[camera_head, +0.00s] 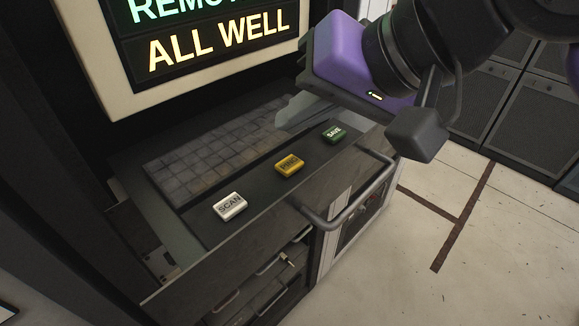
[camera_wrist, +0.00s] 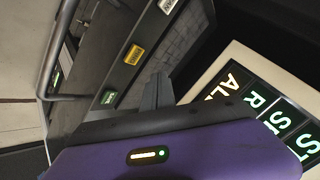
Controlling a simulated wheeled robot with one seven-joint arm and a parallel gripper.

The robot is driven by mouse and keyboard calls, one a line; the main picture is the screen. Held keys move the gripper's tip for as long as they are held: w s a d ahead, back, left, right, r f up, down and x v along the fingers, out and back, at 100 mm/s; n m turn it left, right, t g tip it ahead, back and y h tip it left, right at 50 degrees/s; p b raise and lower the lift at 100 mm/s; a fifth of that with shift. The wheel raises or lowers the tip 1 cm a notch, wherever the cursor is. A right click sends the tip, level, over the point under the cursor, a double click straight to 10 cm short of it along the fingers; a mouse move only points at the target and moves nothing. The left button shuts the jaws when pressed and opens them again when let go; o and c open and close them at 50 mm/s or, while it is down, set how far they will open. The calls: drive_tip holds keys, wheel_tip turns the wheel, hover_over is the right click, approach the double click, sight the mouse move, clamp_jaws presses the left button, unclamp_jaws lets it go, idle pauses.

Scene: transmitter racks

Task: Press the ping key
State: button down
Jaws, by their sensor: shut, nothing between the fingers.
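The yellow key (camera_head: 289,165) is the middle one of three on a dark sloping console strip. Its label is small and blurred but looks like PING. It also shows in the wrist view (camera_wrist: 134,54). A white SCAN key (camera_head: 229,206) is to its left and a green SAVE key (camera_head: 334,133) to its right. My gripper (camera_head: 284,112) has a purple body and grey fingers, which are shut and empty. The fingers are over the far right part of the console, behind the keys and apart from the yellow key. In the wrist view the fingertips (camera_wrist: 160,80) point past the green key.
A grey keyboard panel (camera_head: 205,155) lies behind the keys. A lit screen (camera_head: 185,45) reading ALL WELL stands above it. A grey rail (camera_head: 352,205) juts out along the console's front edge. Dark cabinets (camera_head: 495,90) stand at the right, with open floor between.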

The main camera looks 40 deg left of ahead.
sight(296, 166)
drive_tip(key=shift+f+b, duration=1.45)
drive_tip(key=shift+f, duration=0.35)
drive_tip(key=shift+f, duration=0.15)
idle(0.6)
drive_tip(key=shift+f+b, duration=0.3)
drive_tip(key=shift+b, duration=0.4)
drive_tip(key=shift+f+b, duration=0.35)
drive_tip(key=shift+b, duration=0.15)
idle(0.4)
drive_tip(key=shift+r, duration=0.85)
drive_tip(key=shift+r, duration=0.1)
drive_tip(key=shift+r+p, duration=1.35)
drive_tip(key=shift+r, duration=1.05)
